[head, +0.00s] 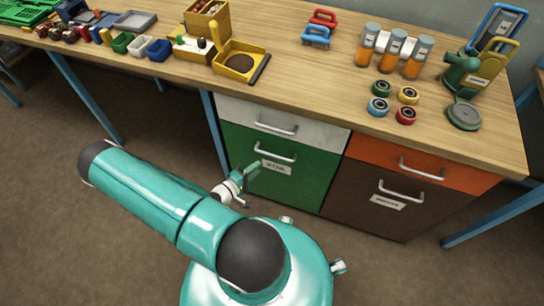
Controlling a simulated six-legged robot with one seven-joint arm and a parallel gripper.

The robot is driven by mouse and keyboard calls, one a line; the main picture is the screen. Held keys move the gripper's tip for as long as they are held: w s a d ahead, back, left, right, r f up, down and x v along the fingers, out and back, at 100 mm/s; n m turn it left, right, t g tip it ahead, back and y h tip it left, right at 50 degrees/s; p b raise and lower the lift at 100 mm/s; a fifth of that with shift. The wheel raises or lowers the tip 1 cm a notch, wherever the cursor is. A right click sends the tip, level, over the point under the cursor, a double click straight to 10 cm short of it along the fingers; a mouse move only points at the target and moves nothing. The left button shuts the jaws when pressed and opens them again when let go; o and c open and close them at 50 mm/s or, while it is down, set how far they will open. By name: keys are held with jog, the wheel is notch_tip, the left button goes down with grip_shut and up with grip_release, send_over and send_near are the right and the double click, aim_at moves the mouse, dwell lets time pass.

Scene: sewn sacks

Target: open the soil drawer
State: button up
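The soil drawer (315,160) is the green front labelled "SOIL", below a white drawer on the left side of the cabinet. It looks shut, flush with the cabinet. Its silver handle (274,154) sits near its top, above the pale label (276,167). My gripper (250,186) is in front of the green drawer, below and left of the handle in the picture. It appears apart from the handle. Its fingers are small and partly seen from above, so I cannot tell whether they are open.
The white drawer (315,132) is above, an orange drawer (460,172) and a brown drawer (350,205) to the right. The wooden worktop (300,80) overhangs them, with yellow boxes (241,62) and several coloured rings. Blue table legs (214,133) stand left. The floor (50,200) is clear.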

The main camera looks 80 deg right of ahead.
aim_at(274, 155)
jog(key=x, duration=1.1)
jog(key=shift+s+f, duration=0.1)
jog(key=shift+a, duration=0.1)
grip_shut()
